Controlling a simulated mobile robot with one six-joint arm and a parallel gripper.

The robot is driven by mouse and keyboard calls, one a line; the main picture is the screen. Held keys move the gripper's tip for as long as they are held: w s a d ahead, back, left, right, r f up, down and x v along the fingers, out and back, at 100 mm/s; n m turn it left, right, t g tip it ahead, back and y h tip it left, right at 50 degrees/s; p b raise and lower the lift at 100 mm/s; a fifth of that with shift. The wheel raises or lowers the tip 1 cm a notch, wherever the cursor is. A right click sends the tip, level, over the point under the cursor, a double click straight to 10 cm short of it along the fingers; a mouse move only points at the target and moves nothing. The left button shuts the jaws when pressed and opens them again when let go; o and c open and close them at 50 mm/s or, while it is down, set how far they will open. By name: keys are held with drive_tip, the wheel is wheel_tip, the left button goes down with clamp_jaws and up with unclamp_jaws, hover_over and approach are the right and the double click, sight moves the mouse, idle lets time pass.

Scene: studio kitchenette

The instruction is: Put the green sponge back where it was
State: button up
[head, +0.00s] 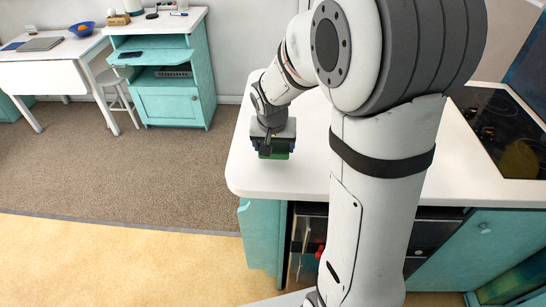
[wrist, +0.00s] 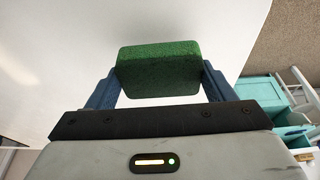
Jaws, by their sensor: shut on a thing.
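The green sponge (wrist: 158,70) is between the two blue fingers of my gripper (wrist: 160,88) in the wrist view. The gripper is shut on it. In the head view my gripper (head: 274,150) points down over the left part of the white countertop (head: 260,180), with the green sponge (head: 274,156) showing at its lower end. I cannot tell whether the sponge touches the counter or is held just above it.
A dark cooktop (head: 500,130) is at the right of the counter. The counter left of my arm looks bare. A teal cabinet (head: 170,95) and a white table (head: 55,75) with a blue bowl (head: 81,29) stand across the carpet at the back left.

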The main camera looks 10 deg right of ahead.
sight(274, 156)
drive_tip(key=shift+f, duration=2.1)
drive_tip(key=shift+f, duration=0.1)
drive_tip(key=shift+f, duration=0.15)
drive_tip(key=o, duration=0.9)
